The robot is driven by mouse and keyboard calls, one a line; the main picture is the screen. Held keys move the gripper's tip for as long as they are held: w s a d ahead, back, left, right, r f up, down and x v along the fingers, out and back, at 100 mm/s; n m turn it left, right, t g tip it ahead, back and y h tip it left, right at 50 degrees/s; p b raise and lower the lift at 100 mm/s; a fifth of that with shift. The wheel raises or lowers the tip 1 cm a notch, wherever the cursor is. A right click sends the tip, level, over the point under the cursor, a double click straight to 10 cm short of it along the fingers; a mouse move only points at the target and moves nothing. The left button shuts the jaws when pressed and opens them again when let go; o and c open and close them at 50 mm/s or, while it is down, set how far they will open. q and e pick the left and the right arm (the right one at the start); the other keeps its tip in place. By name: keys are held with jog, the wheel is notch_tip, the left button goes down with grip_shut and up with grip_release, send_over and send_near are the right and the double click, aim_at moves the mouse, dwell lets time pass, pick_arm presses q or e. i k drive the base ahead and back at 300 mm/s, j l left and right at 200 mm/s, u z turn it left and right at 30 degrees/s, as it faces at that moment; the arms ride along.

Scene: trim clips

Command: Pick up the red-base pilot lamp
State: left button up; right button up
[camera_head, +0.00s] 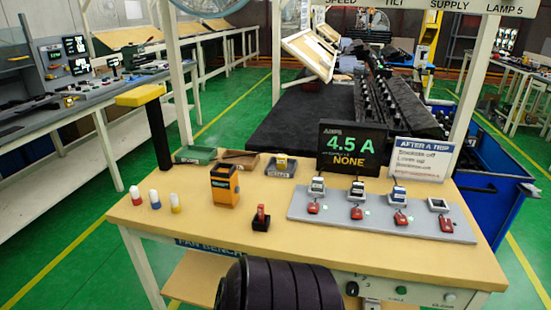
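Three small pilot lamps stand upright in a row at the left of the tan bench top (115,213). The leftmost lamp (136,196) shows red and white, the middle lamp (155,199) shows white and red, and the right lamp (175,202) shows white and yellow. They are small, so I cannot tell for certain which one has the red base. Neither of my grippers is in view, and nothing is seen touching the lamps.
An orange-and-black meter (224,187) and a black block with a red lever (261,220) stand right of the lamps. Small trays (195,154) lie behind. A grey panel (330,214) with several red switches and a display (350,150) fill the right side.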

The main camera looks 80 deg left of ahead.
aim_at(137, 201)
jog(key=u, duration=3.65)
